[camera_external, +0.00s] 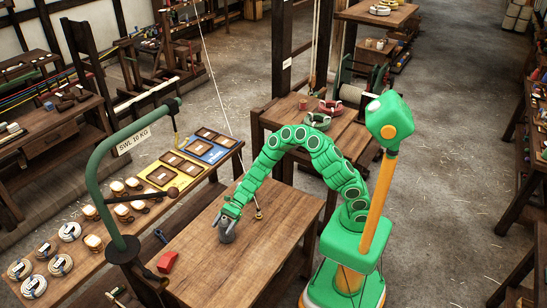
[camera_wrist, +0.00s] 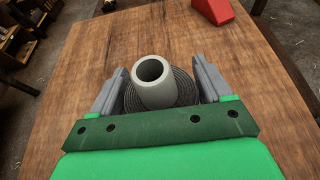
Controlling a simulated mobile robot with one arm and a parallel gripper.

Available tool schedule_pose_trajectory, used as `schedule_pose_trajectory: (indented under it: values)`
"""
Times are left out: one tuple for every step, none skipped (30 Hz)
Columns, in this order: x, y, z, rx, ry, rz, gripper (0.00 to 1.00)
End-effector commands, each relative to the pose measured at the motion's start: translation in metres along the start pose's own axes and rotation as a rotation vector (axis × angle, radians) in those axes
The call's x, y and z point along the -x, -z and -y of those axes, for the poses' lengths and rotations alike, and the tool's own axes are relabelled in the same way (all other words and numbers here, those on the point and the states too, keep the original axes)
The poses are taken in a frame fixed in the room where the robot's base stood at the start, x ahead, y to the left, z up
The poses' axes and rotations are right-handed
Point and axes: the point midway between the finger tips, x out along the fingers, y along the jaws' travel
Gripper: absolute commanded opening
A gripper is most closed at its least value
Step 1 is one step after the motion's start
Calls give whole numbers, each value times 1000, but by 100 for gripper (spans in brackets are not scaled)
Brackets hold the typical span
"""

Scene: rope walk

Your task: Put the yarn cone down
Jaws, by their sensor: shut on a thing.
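The yarn cone (camera_wrist: 160,84) has a pale grey hollow tube on top and dark grey windings around its lower part. In the wrist view my gripper (camera_wrist: 158,92) has one grey finger on each side of the cone and is shut on its windings. In the external view the dark cone (camera_external: 227,236) is upright under my gripper (camera_external: 225,220), at or just above the wooden table (camera_external: 270,245). I cannot tell whether its base touches the wood.
A red wedge (camera_external: 167,262) lies at the table's left; it also shows in the wrist view (camera_wrist: 213,10). A green crane post (camera_external: 110,215) with a hook (camera_external: 178,140) stands at the left edge. A small brass weight (camera_external: 259,214) hangs on a cord near the back. The table's front is clear.

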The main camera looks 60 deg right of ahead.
Motion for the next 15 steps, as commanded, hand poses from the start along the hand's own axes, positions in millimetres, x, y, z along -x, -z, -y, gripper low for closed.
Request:
schedule_pose_trajectory:
  values:
    - [0,0,0,0,0,0,41]
    - [0,0,0,0,0,1,41]
    - [0,0,0,0,0,0,41]
    - [0,0,0,0,0,0,41]
    - [0,0,0,0,0,0,41]
    - [0,0,0,0,0,0,41]
    - [0,1,0,0,0,0,41]
    - [-1,2,0,0,0,0,41]
    - [-1,2,0,0,0,0,80]
    - [-1,2,0,0,0,0,84]
    - [-1,2,0,0,0,0,89]
    - [-1,2,0,0,0,0,95]
    - [-1,2,0,0,0,0,100]
    - [-1,2,0,0,0,0,100]
    - [-1,2,0,0,0,0,100]
